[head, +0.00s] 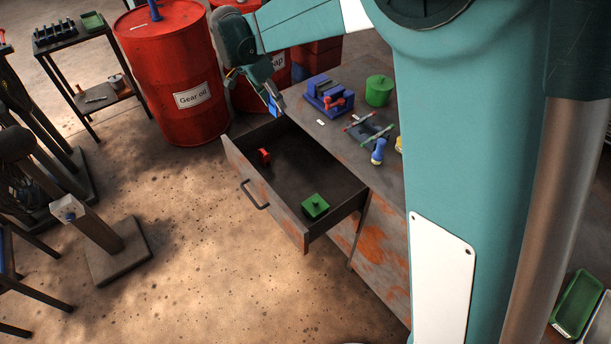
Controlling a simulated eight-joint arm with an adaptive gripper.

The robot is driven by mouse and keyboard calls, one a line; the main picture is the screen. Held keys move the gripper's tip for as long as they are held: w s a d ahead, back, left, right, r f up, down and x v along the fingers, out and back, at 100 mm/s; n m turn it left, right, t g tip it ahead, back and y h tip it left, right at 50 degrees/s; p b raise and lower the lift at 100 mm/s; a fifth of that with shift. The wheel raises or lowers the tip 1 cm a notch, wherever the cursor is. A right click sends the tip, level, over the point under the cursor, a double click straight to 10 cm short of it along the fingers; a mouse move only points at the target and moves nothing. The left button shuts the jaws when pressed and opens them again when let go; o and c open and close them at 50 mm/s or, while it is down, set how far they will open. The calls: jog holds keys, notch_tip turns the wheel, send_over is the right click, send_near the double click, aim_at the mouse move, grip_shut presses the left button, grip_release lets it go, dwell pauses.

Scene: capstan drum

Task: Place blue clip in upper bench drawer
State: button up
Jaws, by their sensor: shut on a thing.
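The upper bench drawer (283,170) is pulled open from the bench (345,98). Its dark floor shows a red object (264,156) near the front left and a green block with a knob (315,206) at the right end. My gripper (273,103) is at the drawer's far left corner, by the bench's edge. It is shut on a small blue piece, the blue clip (274,110), which shows just at its fingertips. The clip appears to be above the drawer's rim; its exact height is hard to tell. The gripper's fingers are small in this view.
On the bench top are a blue vise-like block (323,94), a green canister (379,90), a small rack with pens (367,129) and a blue bottle-shaped object (379,151). Red drums (172,70) stand behind my gripper. The drawer's middle is clear.

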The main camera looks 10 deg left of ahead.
jog(key=shift+s+a, duration=0.35)
jog(key=shift+a, duration=0.3)
jog(key=shift+s+a+f, duration=0.15)
jog(key=shift+a+f, duration=0.05)
jog(key=shift+a, duration=0.05)
send_over(278, 177)
notch_tip(278, 177, down, 23)
jog(key=shift+s+d+f, duration=0.1)
jog(key=shift+d+f, duration=0.05)
jog(key=shift+f, duration=0.05)
jog(key=shift+f, duration=0.1)
jog(key=shift+f+b, duration=0.65)
jog(key=shift+f, duration=2.35)
jog(key=shift+f+b, duration=0.45)
jog(key=shift+f, duration=1.45)
jog(key=shift+f, duration=0.15)
